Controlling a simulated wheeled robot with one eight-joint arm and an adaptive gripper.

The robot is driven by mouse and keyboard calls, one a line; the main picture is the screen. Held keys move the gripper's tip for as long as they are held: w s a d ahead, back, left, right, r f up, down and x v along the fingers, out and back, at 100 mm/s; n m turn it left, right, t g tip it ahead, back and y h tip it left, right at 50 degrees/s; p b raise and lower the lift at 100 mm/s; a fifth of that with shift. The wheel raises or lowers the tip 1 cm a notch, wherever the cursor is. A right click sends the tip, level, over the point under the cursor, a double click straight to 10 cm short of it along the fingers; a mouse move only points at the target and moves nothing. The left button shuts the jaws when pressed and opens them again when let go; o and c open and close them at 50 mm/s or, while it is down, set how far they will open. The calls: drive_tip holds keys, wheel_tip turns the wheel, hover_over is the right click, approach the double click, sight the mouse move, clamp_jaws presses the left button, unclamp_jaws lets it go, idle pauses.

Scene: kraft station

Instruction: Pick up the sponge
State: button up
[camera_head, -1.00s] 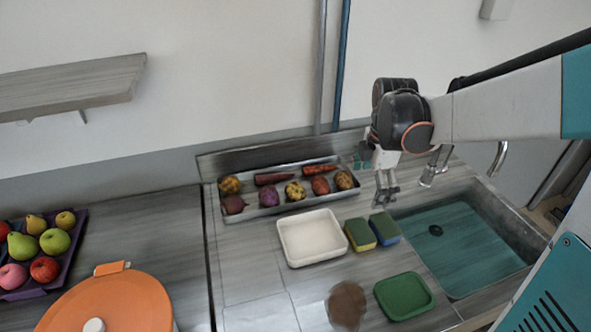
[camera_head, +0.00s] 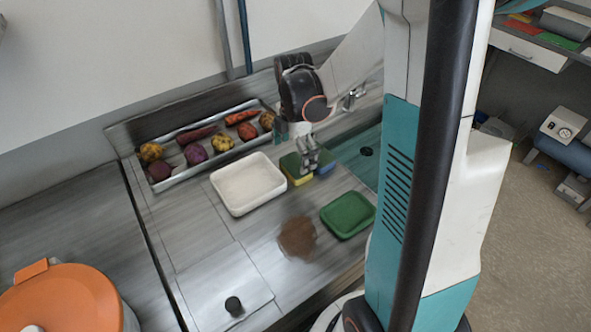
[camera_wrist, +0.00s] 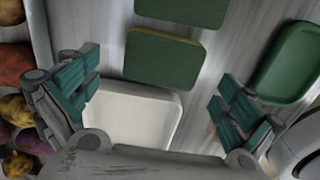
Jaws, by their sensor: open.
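Two green-topped sponges lie side by side on the counter. One has a yellow base (camera_head: 291,169) and the other has a blue base (camera_head: 327,164). In the wrist view the yellow-edged sponge (camera_wrist: 165,60) lies ahead of the fingers, with the other sponge (camera_wrist: 182,10) beyond it, cut by the top edge. My gripper (camera_head: 311,165) is over the sponges in the head view and partly covers them. In the wrist view its teal fingers (camera_wrist: 157,98) are spread wide with nothing between them.
A white tray (camera_head: 238,204) sits left of the sponges and a green dish (camera_head: 347,215) in front. A metal tray (camera_head: 183,177) of vegetables is at the back left. The sink (camera_head: 362,168) is to the right. A brown patch (camera_head: 297,237) marks the counter.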

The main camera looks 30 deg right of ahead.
sight(296, 164)
wheel_tip(296, 164, down, 4)
drive_tip(key=shift+s+d+f+b, duration=0.15)
drive_tip(key=shift+f+b, duration=0.1)
drive_tip(key=shift+b, duration=0.65)
drive_tip(key=shift+r, duration=0.1)
drive_tip(key=c, duration=0.7)
